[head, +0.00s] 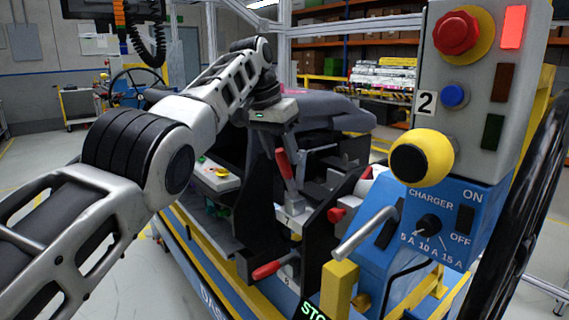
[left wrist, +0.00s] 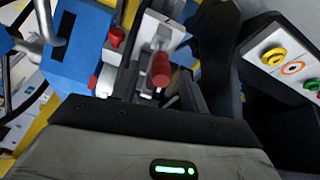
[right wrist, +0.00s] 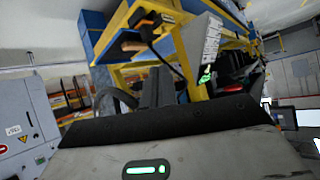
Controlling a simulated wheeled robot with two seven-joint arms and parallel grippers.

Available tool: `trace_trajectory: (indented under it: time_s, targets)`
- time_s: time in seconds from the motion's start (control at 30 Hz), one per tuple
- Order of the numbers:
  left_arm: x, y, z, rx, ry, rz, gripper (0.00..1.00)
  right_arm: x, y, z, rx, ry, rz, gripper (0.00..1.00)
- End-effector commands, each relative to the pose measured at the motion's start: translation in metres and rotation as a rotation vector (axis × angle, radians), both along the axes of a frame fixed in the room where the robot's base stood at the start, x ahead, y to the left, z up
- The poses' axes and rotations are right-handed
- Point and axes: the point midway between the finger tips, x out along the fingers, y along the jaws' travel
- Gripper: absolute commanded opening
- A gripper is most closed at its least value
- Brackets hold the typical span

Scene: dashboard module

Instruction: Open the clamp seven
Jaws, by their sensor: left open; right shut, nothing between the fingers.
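Clamp seven, with a "7" label (head: 288,221), stands on the module in the middle of the head view. Its red handle (head: 283,164) points up, slightly tilted. My left gripper (head: 293,158) reaches down to it from above, with the fingers open beside the handle. In the left wrist view the red handle (left wrist: 160,70) shows between the two open fingers; I cannot tell whether they touch it. My right gripper (right wrist: 157,78) is shut and empty in the right wrist view, away from the clamp. It does not show in the head view.
Another clamp with a red handle (head: 268,270) lies lower in front. A small button box (head: 217,174) is at left.

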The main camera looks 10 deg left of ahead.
Motion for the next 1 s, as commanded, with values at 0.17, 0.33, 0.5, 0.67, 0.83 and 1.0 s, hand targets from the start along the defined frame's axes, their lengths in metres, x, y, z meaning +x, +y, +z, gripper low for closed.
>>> trace_trajectory:
  time_s: [0.17, 0.33, 0.5, 0.67, 0.83, 1.0]
  targets:
    - [-0.012, 0.010, 0.048, 0.000, -0.004, 0.002, 0.44, 0.000, -0.001, 0.010, -0.010, -0.002, 0.001, 0.00]
    - [-0.022, 0.017, 0.085, -0.001, -0.003, 0.001, 0.44, -0.002, -0.002, 0.015, -0.027, 0.009, 0.003, 0.00]
    - [-0.028, 0.022, 0.106, 0.001, -0.003, 0.001, 0.44, -0.005, -0.004, 0.011, -0.048, 0.027, 0.008, 0.00]
    - [-0.031, 0.024, 0.114, 0.001, 0.000, 0.000, 0.44, -0.005, -0.006, 0.009, -0.061, 0.028, 0.014, 0.00]
    - [-0.031, 0.024, 0.114, 0.001, 0.000, 0.000, 0.44, -0.004, -0.007, 0.009, -0.065, 0.025, 0.018, 0.00]
    - [-0.031, 0.024, 0.114, 0.001, 0.000, 0.000, 0.44, -0.003, -0.007, 0.010, -0.065, 0.023, 0.019, 0.00]
